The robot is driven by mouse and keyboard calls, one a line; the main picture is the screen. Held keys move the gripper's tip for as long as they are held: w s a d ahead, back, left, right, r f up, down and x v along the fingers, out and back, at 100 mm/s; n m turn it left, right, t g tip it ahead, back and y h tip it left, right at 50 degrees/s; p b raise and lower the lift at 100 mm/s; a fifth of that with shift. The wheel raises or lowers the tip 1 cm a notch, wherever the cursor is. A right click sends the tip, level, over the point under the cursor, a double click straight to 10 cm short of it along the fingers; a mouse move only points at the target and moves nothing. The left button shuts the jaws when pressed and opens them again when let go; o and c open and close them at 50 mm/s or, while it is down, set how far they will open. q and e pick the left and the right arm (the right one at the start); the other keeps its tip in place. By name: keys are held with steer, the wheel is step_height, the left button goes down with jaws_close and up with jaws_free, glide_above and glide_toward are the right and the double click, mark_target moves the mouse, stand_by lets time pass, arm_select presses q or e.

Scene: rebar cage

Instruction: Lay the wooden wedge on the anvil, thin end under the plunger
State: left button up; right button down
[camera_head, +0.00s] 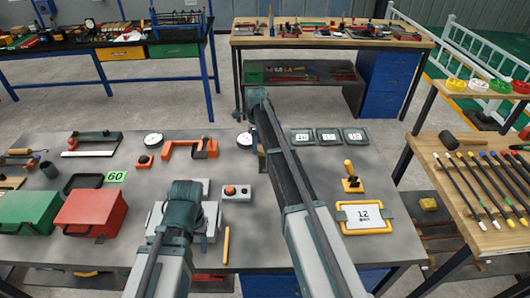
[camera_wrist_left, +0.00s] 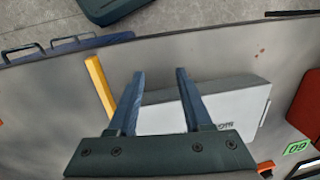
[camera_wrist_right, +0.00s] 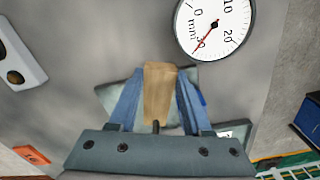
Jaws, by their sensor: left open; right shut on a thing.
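The wooden wedge (camera_wrist_right: 158,90) is between the blue fingers of my right gripper (camera_wrist_right: 158,82), which is shut on it. A dial gauge (camera_wrist_right: 214,22) with a red needle is just beyond it, up and to the right. A grey-green plate (camera_wrist_right: 106,96) shows behind the wedge and fingers; I cannot tell if the wedge touches it. The anvil and plunger cannot be made out clearly. In the head view the gauge (camera_head: 244,139) is partly hidden by my right arm. My left gripper (camera_wrist_left: 158,78) is open and empty above a pale grey box (camera_wrist_left: 235,104).
A yellow bar (camera_wrist_left: 98,86) lies beside the pale box. A yellow-framed panel (camera_head: 363,216) is right of my right arm.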

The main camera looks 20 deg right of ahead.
arm_select(q)
steer(key=shift+r, duration=0.2)
arm_select(e)
steer(key=shift+r, duration=0.25)
